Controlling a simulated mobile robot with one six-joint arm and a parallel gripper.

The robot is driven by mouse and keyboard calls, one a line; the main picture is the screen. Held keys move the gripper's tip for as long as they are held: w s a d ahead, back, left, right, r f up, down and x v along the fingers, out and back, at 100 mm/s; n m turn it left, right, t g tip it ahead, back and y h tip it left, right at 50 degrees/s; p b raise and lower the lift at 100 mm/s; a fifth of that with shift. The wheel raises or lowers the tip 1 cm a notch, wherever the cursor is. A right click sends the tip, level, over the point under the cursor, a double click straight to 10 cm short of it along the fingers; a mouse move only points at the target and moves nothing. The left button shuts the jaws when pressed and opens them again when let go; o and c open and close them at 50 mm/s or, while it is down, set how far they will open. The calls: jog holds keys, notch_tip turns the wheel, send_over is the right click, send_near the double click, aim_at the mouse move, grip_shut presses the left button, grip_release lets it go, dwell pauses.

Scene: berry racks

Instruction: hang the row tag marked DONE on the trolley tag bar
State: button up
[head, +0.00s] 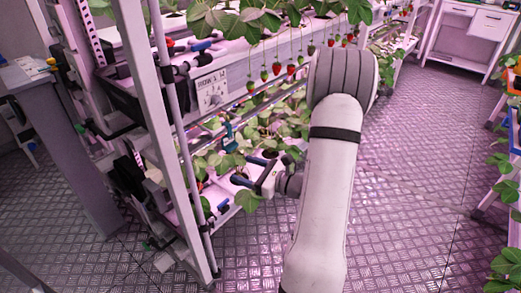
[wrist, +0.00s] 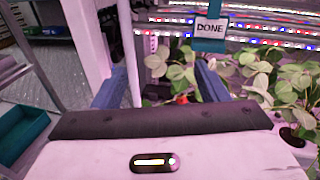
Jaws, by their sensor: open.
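The DONE tag (wrist: 209,28), a white plate with dark letters in a teal holder, hangs upright in the upper part of the wrist view. In the head view a small blue-teal piece (head: 228,134) among the leaves is probably this tag; its lettering is not readable there. My gripper (head: 249,171) is at the rack's lower plant level, its blue fingers apart and empty. In the wrist view my gripper (wrist: 160,82) shows its fingers spread, with the tag beyond them, above the right finger and not between them. I cannot make out the trolley tag bar.
Strawberry leaves (wrist: 265,75) crowd the right finger. A pale upright post (wrist: 88,40) stands near the left finger. A row sign (head: 212,89) is on the rack above. A teal bin (wrist: 22,132) is at lower left. The metal floor aisle (head: 410,180) is clear.

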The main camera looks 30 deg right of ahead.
aim_at(234, 147)
jog(key=d+m+t+h, duration=0.2)
jog(key=d+m+h, duration=0.1)
jog(key=d, duration=0.2)
jog(key=shift+p+x, duration=0.3)
jog(key=shift+x, duration=5.75)
jog(key=shift+d+f, duration=0.1)
jog(key=shift+d, duration=0.1)
jog(key=shift+c, duration=0.6)
jog(key=c, duration=0.8)
jog(key=shift+o, duration=0.2)
jog(key=shift+r, duration=0.25)
jog(key=shift+r+p, duration=0.65)
jog(key=shift+r, duration=0.15)
jog(key=v, duration=0.7)
jog(key=shift+b, duration=0.35)
